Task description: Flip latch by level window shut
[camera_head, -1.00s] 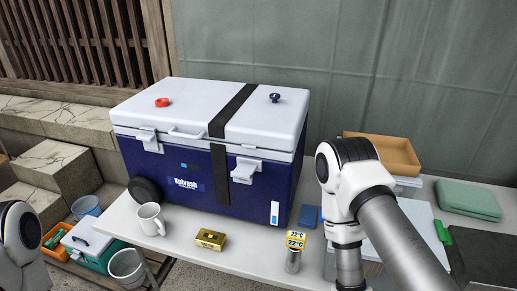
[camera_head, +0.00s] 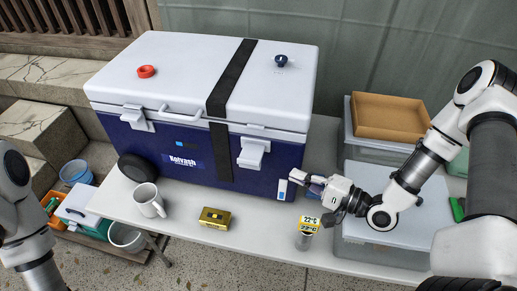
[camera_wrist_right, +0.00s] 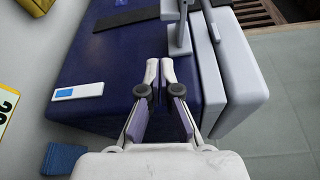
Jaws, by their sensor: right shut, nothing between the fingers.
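A blue cooler (camera_head: 215,180) with a white lid (camera_head: 190,65) stands on the table. The level window (camera_head: 283,189) is a white strip with a blue part, low at the front's right end; it also shows in the right wrist view (camera_wrist_right: 78,91). The white latch near it (camera_head: 252,153) hangs at the lid seam and juts out from the front; it shows in the right wrist view (camera_wrist_right: 178,32) just beyond the fingers. My right gripper (camera_head: 298,177) is shut and empty, in front of the cooler's right end, right of and below this latch. My left gripper is out of view.
A second latch (camera_head: 136,118) is at the cooler's left. A mug (camera_head: 148,201), yellow box (camera_head: 215,218) and labelled canister (camera_head: 306,235) stand in front. A cardboard tray (camera_head: 390,116) and lidded bins (camera_head: 385,255) are at right. A black strap (camera_head: 232,78) crosses the lid.

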